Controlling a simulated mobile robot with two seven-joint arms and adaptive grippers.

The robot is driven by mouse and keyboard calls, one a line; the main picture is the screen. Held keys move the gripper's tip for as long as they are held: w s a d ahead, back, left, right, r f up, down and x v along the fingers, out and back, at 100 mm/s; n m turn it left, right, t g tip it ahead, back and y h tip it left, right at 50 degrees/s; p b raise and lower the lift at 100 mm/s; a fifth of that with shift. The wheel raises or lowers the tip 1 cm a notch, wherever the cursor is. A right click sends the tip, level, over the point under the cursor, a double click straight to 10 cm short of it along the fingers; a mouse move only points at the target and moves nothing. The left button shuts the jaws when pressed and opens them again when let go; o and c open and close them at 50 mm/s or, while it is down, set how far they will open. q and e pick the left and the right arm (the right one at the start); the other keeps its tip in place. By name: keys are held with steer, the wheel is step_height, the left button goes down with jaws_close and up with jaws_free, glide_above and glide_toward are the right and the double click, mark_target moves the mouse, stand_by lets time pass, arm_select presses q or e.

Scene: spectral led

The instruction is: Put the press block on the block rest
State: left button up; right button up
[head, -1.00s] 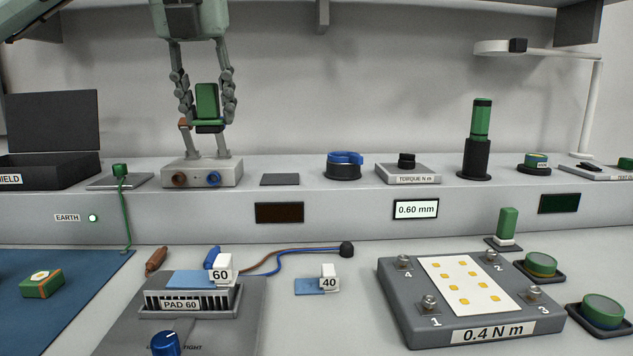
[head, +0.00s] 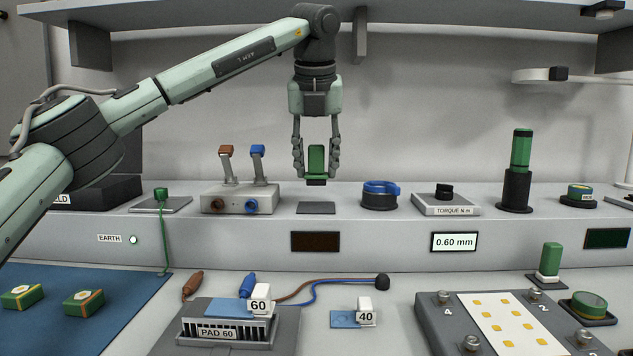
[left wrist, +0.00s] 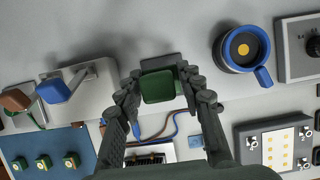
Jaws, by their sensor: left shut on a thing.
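My left gripper (head: 316,160) is shut on the press block, a green block (head: 316,158) with a dark base. It holds the block upright, a little above the block rest, a flat dark plate (head: 316,208) on the raised shelf. A gap shows between the block and the plate. In the left wrist view the green block (left wrist: 158,86) sits between the fingers, and the dark plate lies partly hidden behind it. My right gripper is in neither view.
Left of the plate stands a grey box (head: 239,199) with brown and blue levers. To its right stands a blue-ringed dark pot (head: 380,199), then a torque dial (head: 445,202) and a green cylinder in a dark holder (head: 514,190). Overhead is a grey shelf (head: 200,30).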

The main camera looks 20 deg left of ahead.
mark_target(316, 174)
arm_select(q)
step_height(316, 174, down, 3)
steer(key=shift+f, duration=0.5)
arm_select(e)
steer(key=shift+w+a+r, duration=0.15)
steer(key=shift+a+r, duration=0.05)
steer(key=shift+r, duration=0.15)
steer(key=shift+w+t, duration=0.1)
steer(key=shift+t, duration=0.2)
arm_select(q)
steer(key=shift+f, duration=0.1)
steer(key=o, duration=1.2)
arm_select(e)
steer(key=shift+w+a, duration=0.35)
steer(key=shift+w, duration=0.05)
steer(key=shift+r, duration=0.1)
